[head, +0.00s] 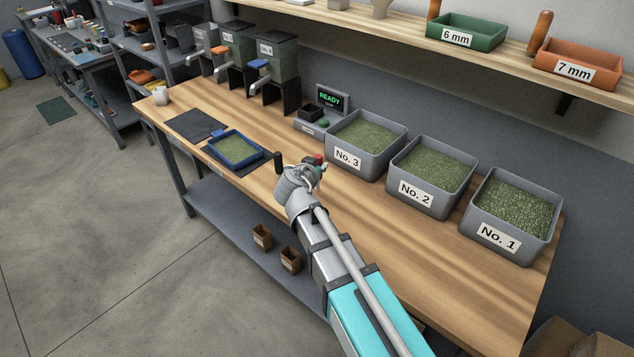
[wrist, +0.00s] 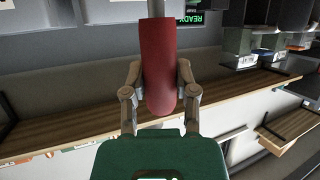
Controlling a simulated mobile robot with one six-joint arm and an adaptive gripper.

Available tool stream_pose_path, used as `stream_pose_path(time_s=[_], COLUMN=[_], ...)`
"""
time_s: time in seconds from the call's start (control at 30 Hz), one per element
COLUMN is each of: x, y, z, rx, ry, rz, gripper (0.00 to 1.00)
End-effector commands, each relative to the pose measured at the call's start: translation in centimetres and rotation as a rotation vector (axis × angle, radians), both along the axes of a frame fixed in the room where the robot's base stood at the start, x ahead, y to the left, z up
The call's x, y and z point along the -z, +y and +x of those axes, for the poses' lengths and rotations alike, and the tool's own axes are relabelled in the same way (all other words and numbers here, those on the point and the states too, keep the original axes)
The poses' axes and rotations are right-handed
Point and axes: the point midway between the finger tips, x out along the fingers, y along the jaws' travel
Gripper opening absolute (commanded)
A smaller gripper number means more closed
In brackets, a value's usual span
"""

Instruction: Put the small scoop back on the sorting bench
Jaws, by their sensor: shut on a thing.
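My gripper (wrist: 160,90) is shut on the red handle (wrist: 160,62) of a tool, which I take to be the small scoop. A grey shaft runs up from the handle out of the top of the wrist view, so its far end is not seen there. In the head view a bit of the red handle (head: 318,159) shows at the end of my arm, and the rest is hidden. The gripper appears over the wooden sorting bench (head: 430,260), in front of the No. 3 bin; its height above the top is hard to tell.
Grey bins No. 3 (head: 344,160), No. 2 (head: 414,190) and No. 1 (head: 497,237) stand along the back of the bench. A blue tray (head: 234,150) and a dark mat (head: 195,125) lie left of my gripper. A READY display unit (head: 330,99) stands behind. The front right bench top is clear.

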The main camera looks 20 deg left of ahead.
Motion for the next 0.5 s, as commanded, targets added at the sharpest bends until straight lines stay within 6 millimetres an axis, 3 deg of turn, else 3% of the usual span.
stream_pose_path(time_s=[0.03,0.2,0.5], x=[1.0,2.4,3.0], y=[0.1,0.2,0.2], z=[0.6,1.8,2.5], rx=[0.001,0.001,0.0], ry=[0.0,0.0,0.0], rz=[0.0,-0.001,-0.001], gripper=[0.0,0.0,0.0])
